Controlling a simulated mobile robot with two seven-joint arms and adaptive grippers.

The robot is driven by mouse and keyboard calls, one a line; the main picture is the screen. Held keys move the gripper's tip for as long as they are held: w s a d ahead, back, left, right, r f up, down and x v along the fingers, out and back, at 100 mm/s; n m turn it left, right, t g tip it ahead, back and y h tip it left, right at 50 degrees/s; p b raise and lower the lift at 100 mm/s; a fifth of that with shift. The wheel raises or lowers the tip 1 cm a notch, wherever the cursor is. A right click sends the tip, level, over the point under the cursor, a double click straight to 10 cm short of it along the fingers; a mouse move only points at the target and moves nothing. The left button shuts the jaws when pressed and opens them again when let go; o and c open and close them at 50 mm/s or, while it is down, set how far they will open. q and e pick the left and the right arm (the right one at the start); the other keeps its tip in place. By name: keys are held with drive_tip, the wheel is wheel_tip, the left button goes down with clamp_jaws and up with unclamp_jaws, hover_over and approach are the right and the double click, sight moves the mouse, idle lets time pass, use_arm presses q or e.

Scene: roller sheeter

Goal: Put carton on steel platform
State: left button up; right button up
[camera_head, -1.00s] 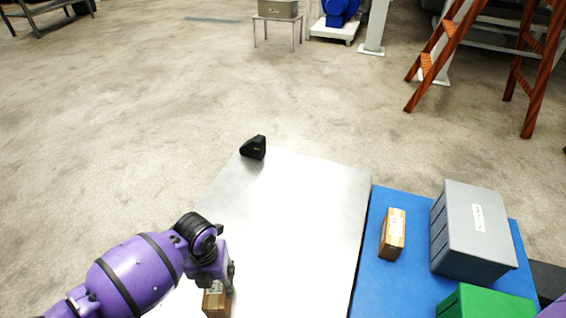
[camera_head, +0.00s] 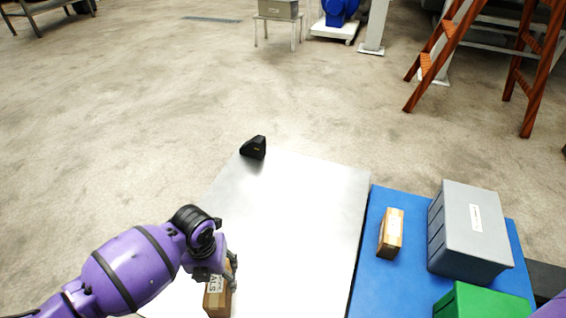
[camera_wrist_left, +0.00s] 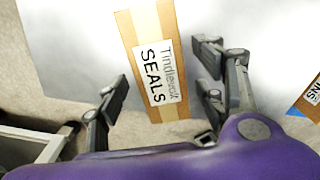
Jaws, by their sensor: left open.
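A brown carton (camera_head: 217,303) with a white label reading SEALS lies at the near part of the steel platform (camera_head: 290,215). My left gripper (camera_head: 221,275) is at this carton, partly covering its far end in the head view. In the left wrist view the carton (camera_wrist_left: 145,35) lies between the spread fingers of the open gripper (camera_wrist_left: 165,80), with gaps visible beside it. A second brown carton (camera_head: 391,234) lies on the blue surface right of the platform. My right gripper is out of view.
A grey bin (camera_head: 470,235) and a green box (camera_head: 482,302) stand on the blue surface (camera_head: 372,290). A black object (camera_head: 253,148) sits at the platform's far left corner. The platform's middle is clear. Another labelled brown item (camera_wrist_left: 311,95) shows at the wrist view's right edge.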

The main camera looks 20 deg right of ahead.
use_arm(q)
wheel_tip(320, 180, up, 10)
drive_tip(key=p, duration=0.3)
drive_tip(key=shift+f, duration=0.25)
